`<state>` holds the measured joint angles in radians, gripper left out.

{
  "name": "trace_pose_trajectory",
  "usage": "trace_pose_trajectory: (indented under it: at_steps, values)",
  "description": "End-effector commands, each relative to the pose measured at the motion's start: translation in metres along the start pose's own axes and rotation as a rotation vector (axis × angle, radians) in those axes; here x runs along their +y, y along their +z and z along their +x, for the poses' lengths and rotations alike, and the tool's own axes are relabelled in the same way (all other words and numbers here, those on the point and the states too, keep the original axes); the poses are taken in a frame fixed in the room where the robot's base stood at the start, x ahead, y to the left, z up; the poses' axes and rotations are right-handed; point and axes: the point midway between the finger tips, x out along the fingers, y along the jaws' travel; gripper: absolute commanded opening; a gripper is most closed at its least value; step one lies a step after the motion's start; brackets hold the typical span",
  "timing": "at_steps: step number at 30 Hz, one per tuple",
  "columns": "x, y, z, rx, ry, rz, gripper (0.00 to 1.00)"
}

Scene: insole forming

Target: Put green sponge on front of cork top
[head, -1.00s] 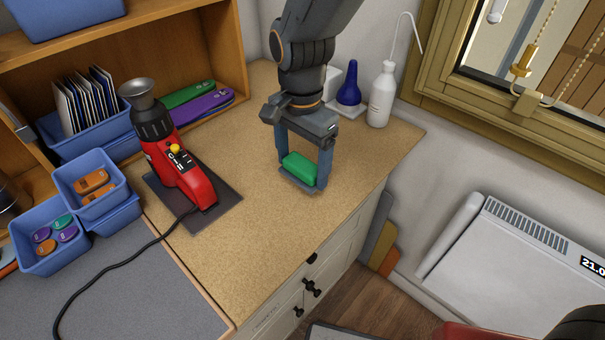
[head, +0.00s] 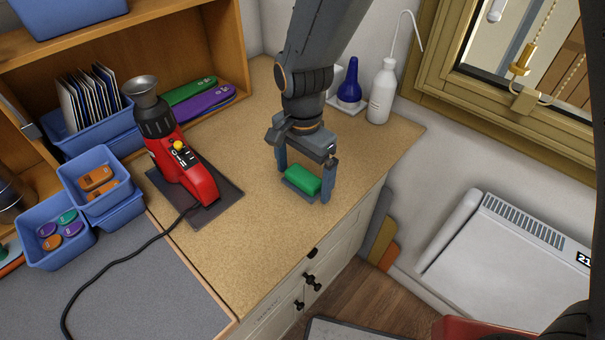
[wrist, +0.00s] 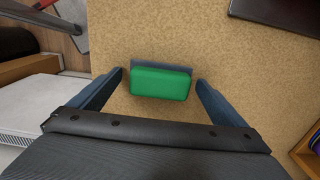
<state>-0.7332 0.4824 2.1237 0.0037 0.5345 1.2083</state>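The green sponge (head: 303,180) has a grey-blue layer or base showing at one edge. It lies on or just above the cork top (head: 255,235), near its right front edge; contact underneath cannot be made out. My gripper (head: 305,186) points down over the sponge, with one finger on each side. In the wrist view the sponge (wrist: 161,83) sits between the fingertips (wrist: 160,80), with a narrow gap at both ends, so the gripper looks open around it.
A red machine (head: 185,165) with a metal cup stands on a dark mat to the left, its cable trailing forward. A white bottle (head: 382,92) and blue bottle (head: 349,85) stand behind. Blue bins (head: 55,235) are far left. The cork front left of the sponge is clear.

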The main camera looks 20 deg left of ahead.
Motion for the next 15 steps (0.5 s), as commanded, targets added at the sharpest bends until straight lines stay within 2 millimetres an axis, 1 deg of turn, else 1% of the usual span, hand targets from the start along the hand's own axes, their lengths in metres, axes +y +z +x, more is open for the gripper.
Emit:
trace_pose_trajectory:
  at_steps: [8, 11, 15]
  values:
    - [0.000, 0.000, -0.004, 0.000, -0.001, 0.000, 0.96]
    - [-0.001, -0.001, -0.012, 0.001, -0.004, 0.000, 0.96]
    - [-0.002, -0.001, -0.034, 0.002, -0.005, -0.001, 0.96]
